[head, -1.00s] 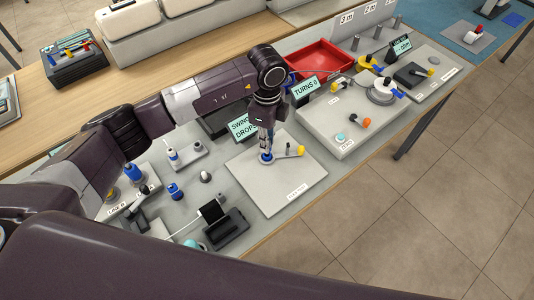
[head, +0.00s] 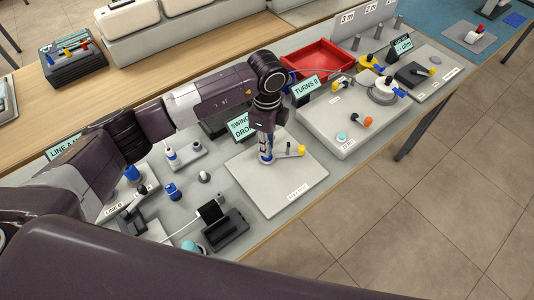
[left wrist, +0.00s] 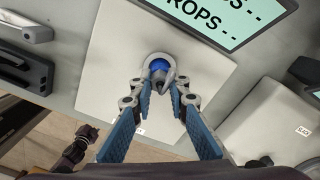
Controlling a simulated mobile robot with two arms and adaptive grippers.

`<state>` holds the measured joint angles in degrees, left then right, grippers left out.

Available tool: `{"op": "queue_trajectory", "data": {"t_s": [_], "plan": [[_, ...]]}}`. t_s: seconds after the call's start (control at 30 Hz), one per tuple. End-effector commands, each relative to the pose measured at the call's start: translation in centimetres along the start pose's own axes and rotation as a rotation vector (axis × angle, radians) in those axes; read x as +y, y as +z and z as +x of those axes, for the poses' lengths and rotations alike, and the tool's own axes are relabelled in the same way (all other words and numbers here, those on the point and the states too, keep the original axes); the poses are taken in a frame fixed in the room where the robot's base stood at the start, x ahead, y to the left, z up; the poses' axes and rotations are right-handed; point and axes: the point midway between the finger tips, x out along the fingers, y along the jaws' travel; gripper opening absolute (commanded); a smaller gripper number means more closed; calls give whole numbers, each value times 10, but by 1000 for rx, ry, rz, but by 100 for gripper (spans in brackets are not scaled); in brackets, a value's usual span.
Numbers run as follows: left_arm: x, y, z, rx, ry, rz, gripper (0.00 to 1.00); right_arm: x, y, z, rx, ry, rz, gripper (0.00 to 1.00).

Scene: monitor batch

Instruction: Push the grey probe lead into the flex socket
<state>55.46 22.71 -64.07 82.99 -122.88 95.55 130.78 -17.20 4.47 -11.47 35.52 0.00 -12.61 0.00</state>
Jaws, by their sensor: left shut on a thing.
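The fingers and the grey piece cover part of the socket, so I cannot tell how deep the lead sits. My right gripper is not seen.
A "SWING DROPS" display (head: 239,127) stands close behind the plate. To the right are a raised grey block with levers (head: 352,119) and a red tray (head: 322,60). A black holder (head: 228,231) stands to the left of the plate. The plate's front part is clear.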

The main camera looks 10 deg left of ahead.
Motion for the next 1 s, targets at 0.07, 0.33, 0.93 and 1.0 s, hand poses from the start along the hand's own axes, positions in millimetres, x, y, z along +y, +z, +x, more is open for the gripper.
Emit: {"op": "queue_trajectory", "data": {"t_s": [0.07,0.33,0.93,1.0], "plan": [[0,0,0,0,1,0,0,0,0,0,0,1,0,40],[0,0,1,0,1,0,0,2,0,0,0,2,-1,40],[0,0,2,0,1,0,36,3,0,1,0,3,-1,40],[0,0,2,0,1,0,36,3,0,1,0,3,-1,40]]}}
